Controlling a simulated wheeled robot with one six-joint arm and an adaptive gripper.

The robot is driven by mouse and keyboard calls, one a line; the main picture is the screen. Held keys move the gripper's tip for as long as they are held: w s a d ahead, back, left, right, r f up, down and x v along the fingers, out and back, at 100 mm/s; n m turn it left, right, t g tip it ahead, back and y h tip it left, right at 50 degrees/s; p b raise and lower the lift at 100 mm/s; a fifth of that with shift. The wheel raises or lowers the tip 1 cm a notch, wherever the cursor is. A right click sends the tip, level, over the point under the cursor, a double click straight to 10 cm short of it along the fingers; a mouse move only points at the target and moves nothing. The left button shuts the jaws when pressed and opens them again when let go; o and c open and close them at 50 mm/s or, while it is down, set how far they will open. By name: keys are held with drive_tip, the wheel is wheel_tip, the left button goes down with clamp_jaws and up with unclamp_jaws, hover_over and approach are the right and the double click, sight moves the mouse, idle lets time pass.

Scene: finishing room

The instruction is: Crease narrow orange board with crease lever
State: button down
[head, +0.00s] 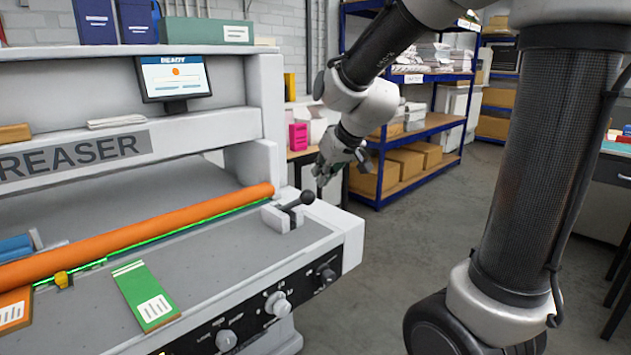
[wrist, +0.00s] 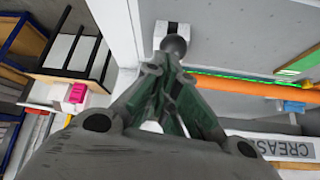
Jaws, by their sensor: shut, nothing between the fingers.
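The crease lever (head: 297,208) stands at the right end of the creaser bed, with a dark ball knob on a short arm. Its knob (wrist: 174,46) also shows just beyond my fingertips in the wrist view. My gripper (head: 321,188) is shut and empty, a little behind and above the knob; whether it touches is unclear. Its fingers (wrist: 168,72) fill the middle of the wrist view. An orange board (head: 14,312) with a white label lies at the bed's left, beside the orange roller (head: 150,233), cut off by the picture edge.
A green board (head: 146,296) lies on the bed near a yellow stop (head: 63,280). The creaser screen (head: 174,77) reads READY. Knobs (head: 277,304) line the front panel. A blue shelf rack (head: 420,160) with boxes stands behind; the floor to the right is open.

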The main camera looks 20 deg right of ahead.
drive_tip(key=s+d, duration=0.2)
drive_tip(key=s, duration=0.5)
drive_tip(key=shift+d+f, duration=0.2)
drive_tip(key=shift+f, duration=0.1)
drive_tip(key=s+d+r+m+g+h, duration=0.1)
drive_tip(key=s+d, duration=0.1)
drive_tip(key=s, duration=0.7)
drive_tip(key=s+d+r+m+g+h, duration=0.1)
drive_tip(key=s+d, duration=0.2)
drive_tip(key=s, duration=0.6)
drive_tip(key=shift+s+d+r+g, duration=0.25)
drive_tip(key=shift+d+r+g, duration=0.05)
drive_tip(key=shift+d+g, duration=0.1)
